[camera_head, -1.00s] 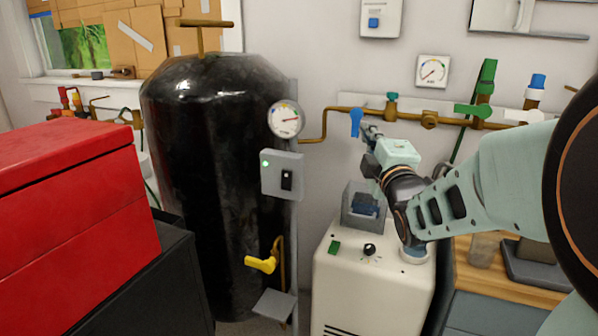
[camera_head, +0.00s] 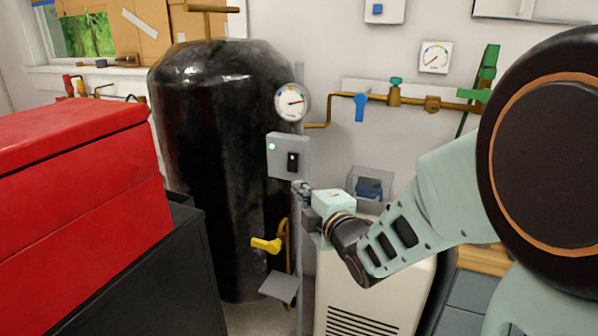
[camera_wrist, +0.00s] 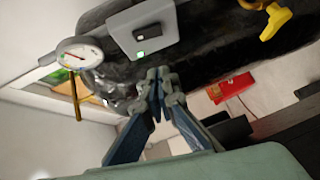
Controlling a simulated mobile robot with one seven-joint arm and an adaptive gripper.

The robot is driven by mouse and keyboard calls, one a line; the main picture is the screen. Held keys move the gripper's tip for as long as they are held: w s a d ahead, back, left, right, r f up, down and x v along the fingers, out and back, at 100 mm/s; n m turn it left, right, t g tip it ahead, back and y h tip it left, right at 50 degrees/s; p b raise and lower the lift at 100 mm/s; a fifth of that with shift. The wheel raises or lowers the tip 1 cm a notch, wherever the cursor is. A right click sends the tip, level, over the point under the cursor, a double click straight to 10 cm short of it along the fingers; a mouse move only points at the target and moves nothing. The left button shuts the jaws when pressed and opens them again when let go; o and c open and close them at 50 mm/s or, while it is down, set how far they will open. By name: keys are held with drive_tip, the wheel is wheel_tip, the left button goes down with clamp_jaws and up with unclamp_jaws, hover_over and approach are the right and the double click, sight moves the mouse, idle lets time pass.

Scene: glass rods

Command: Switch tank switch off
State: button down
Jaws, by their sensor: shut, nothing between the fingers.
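The tank switch is a black rocker (camera_head: 293,162) on a grey box (camera_head: 280,146) mounted beside the large black tank (camera_head: 215,110). A green light (camera_head: 272,146) glows on the box. In the wrist view the box (camera_wrist: 120,22) is near the top, with the rocker (camera_wrist: 146,33) and a lit green spot (camera_wrist: 141,53) on its face. My gripper (camera_head: 299,187) is just below and slightly right of the box in the head view. In the wrist view my gripper's fingertips (camera_wrist: 157,74) are together and empty, apart from the rocker.
A round gauge (camera_head: 292,102) sits above the box, and a yellow valve handle (camera_head: 266,244) is below it. A white machine (camera_head: 350,290) stands under my arm. A red toolbox (camera_head: 85,190) is at the left. A brown pipe with a blue handle (camera_head: 361,107) crosses the wall.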

approach(289, 169)
drive_tip(key=w+a, duration=0.1)
drive_tip(key=a, duration=0.3)
drive_tip(key=w, duration=0.2)
drive_tip(key=w+d+b, duration=0.1)
drive_tip(key=w, duration=0.1)
drive_tip(key=shift+w+d+f, duration=0.1)
drive_tip(key=shift+w, duration=0.15)
drive_tip(key=shift+f, duration=0.1)
drive_tip(key=shift+w+d+f+b, duration=0.1)
drive_tip(key=shift+w+f+b, duration=0.1)
drive_tip(key=shift+b, duration=0.4)
drive_tip(key=shift+r, duration=0.15)
